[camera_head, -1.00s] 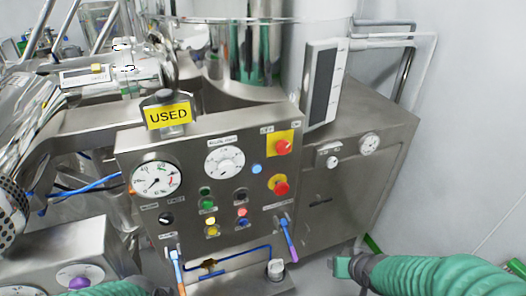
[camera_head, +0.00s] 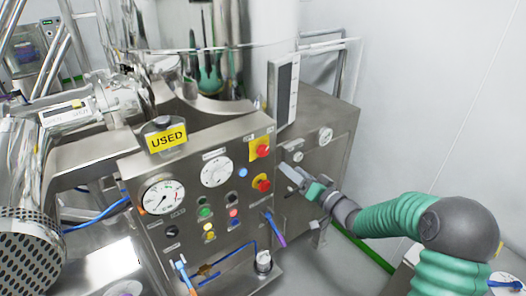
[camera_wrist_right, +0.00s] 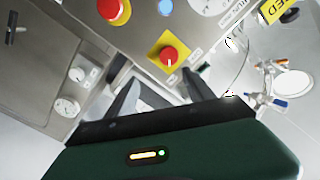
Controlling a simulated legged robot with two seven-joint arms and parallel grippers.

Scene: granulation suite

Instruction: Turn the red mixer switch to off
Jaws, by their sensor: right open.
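The red mixer switch appears to be the upper red knob (camera_head: 263,150) on a square yellow plate, on the front of the steel control panel (camera_head: 190,178). In the right wrist view the red knob (camera_wrist_right: 168,54) shows a small pale mark on its edge. Its setting cannot be read. My right gripper (camera_head: 288,176) is open and empty, just right of the panel, below and right of the knob. In the right wrist view the open fingers (camera_wrist_right: 163,84) stand on either side below the knob, apart from it. My left gripper is out of view.
A red button on a round yellow base (camera_head: 262,184) sits below the knob, close to my right gripper. A blue light (camera_head: 243,172), two dials and a purple-blue handle (camera_head: 275,232) are also on the panel. A steel cabinet (camera_head: 325,155) with a gauge stands behind my right gripper.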

